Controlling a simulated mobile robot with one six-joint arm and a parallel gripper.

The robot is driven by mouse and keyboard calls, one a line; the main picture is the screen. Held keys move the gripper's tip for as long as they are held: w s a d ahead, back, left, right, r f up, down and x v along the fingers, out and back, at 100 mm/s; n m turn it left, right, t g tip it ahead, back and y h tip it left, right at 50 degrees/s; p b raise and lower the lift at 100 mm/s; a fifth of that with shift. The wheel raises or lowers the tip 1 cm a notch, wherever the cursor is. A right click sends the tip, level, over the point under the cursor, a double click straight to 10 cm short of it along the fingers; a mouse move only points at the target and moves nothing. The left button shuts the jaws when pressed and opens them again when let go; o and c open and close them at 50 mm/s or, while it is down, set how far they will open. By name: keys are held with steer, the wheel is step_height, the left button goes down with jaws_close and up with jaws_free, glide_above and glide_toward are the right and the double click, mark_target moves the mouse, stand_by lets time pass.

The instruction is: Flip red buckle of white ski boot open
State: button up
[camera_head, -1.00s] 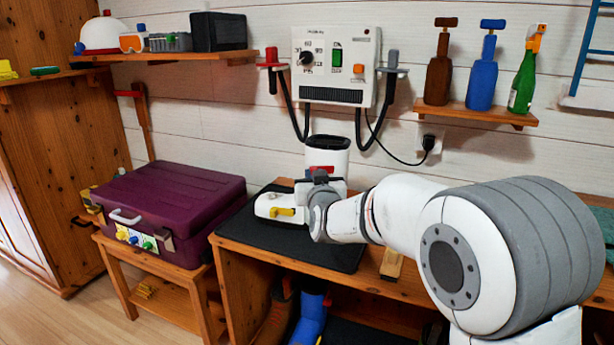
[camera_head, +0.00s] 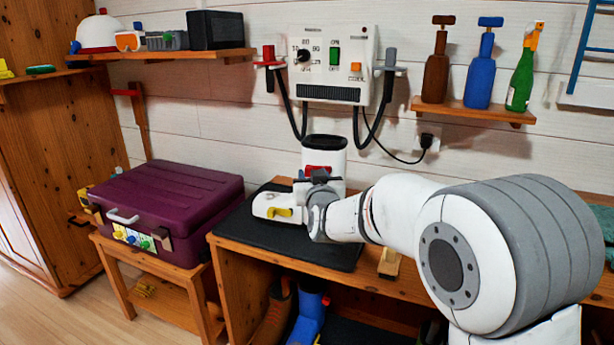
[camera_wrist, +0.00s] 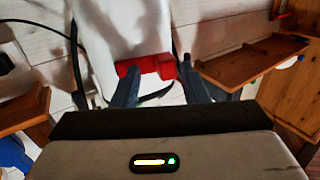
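The white ski boot (camera_head: 325,156) stands on a black mat (camera_head: 338,252) on the wooden bench, with its dark cuff up and its toe to the left. Its red buckle (camera_head: 317,171) is on the upper shaft, and a yellow buckle (camera_head: 284,213) is on the foot. My gripper (camera_head: 320,180) is in front of the shaft and hides part of the boot. In the wrist view my gripper (camera_wrist: 158,70) has its fingers apart, with the red buckle (camera_wrist: 148,66) at and between their tips. I cannot tell whether they touch it.
A wall-mounted control box (camera_head: 334,62) with hanging hoses is behind the boot. A purple case (camera_head: 170,195) sits on a low table at left. A wooden block (camera_head: 389,263) lies on the bench below my arm. Bottles stand on a shelf (camera_head: 473,112) at right.

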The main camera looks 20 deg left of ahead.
steer(key=v, duration=0.7)
steer(key=shift+s+d+p, duration=0.2)
steer(key=shift+s+p, duration=0.05)
steer(key=shift+p, duration=0.2)
steer(key=shift+d+f, duration=0.1)
